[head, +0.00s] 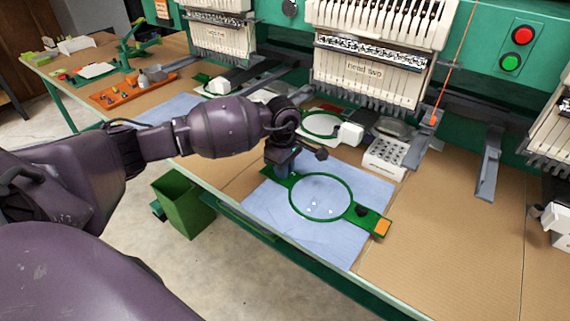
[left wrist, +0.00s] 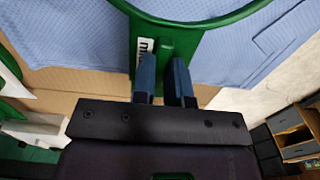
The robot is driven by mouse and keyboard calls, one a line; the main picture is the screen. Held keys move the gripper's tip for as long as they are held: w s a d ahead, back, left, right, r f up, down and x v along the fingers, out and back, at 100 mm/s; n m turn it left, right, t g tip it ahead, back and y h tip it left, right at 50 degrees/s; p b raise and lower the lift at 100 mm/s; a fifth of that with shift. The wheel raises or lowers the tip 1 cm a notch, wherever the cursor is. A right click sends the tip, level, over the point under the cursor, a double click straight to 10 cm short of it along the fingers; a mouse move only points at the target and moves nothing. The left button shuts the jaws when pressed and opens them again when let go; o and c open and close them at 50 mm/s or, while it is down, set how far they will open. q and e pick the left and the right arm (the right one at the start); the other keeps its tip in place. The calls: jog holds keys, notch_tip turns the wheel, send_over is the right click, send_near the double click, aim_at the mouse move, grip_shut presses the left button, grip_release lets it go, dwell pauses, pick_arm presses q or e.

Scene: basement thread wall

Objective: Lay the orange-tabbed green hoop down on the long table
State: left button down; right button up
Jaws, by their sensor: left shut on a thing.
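The green hoop (head: 372,219) has a round ring, a black knob and an orange tab (head: 382,227) at its right end. My left gripper (head: 283,170) is shut on the hoop's opposite end arm. The left wrist view shows the two fingers (left wrist: 164,80) on either side of the green hoop arm (left wrist: 178,45), beside a white label. The hoop is over a blue cloth (head: 270,222) on the long table (head: 430,245); I cannot tell whether it touches the cloth. Small white specks show inside the ring. My right gripper is out of view.
Embroidery heads (head: 365,70) stand along the table's back. Another green-rimmed hoop (head: 320,124) and a white perforated box (head: 385,158) lie behind the cloth. A green bin (head: 185,205) stands on the floor in front. The table is clear to the right.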

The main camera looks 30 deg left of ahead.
pick_arm(q)
jog(key=shift+f, duration=0.1)
dwell(0.5)
jog(key=c, duration=1.1)
grip_release()
jog(key=shift+o, duration=0.2)
jog(key=shift+f, duration=0.1)
